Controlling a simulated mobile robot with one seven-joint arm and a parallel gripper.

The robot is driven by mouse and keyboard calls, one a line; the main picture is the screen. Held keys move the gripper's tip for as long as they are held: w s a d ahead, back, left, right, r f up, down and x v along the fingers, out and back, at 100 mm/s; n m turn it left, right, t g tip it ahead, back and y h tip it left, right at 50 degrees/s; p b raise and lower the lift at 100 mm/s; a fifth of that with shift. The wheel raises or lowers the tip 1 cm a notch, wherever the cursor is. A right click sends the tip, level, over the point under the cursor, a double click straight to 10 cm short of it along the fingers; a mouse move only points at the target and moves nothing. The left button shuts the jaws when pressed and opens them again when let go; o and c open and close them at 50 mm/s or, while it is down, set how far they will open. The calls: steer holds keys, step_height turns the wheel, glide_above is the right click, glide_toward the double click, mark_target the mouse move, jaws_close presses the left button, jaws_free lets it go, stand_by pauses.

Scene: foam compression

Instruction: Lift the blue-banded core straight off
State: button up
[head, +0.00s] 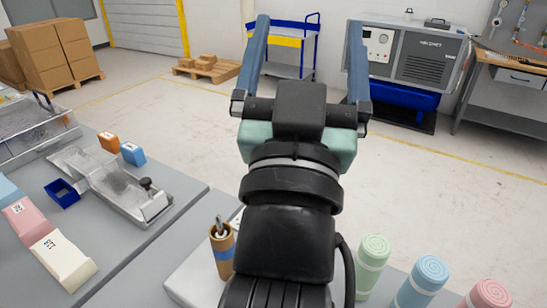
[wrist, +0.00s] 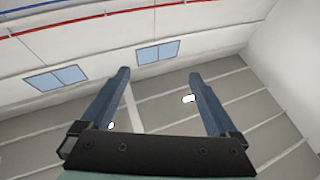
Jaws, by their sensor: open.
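The blue-banded core (head: 222,256) is a brown cardboard tube with a blue band. It stands upright in the head view, just left of my arm, with a metal tip showing at its top opening. It stands at a light grey base (head: 190,284), partly hidden by my arm. My gripper (head: 308,22) is raised well above and beyond the core, its two blue fingers wide apart with nothing between them. In the wrist view my gripper (wrist: 160,73) faces the wall and ceiling, and the core is not seen there.
Green (head: 373,262), blue (head: 425,280) and pink (head: 487,296) foam rolls stand at the lower right. On the grey table at left are a clear metal-ended fixture (head: 115,185), a blue open box (head: 62,193), a cream block (head: 64,262) and a pink block (head: 28,221).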

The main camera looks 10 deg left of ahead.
steer(key=w+a+f+n+g+y+p, duration=0.1)
steer(key=w+a+f+g, duration=0.2)
steer(key=f, duration=0.5)
steer(key=a+f+g+y+p, duration=0.15)
steer(key=a+f, duration=0.25)
steer(key=f, duration=0.4)
steer(key=n+g+p, duration=0.1)
steer(key=n+g, duration=0.1)
steer(key=g, duration=0.5)
glide_toward(220, 249)
steer(key=x, duration=0.3)
steer(key=shift+t+h, duration=0.25)
steer(key=p+x, duration=0.1)
steer(key=x, duration=0.6)
steer(key=shift+a+f, duration=0.2)
steer(key=shift+w+p, duration=0.4)
steer(key=shift+p+x, duration=0.65)
steer(key=shift+x, duration=1.7)
steer(key=shift+r, duration=0.1)
steer(key=c, duration=1.4)
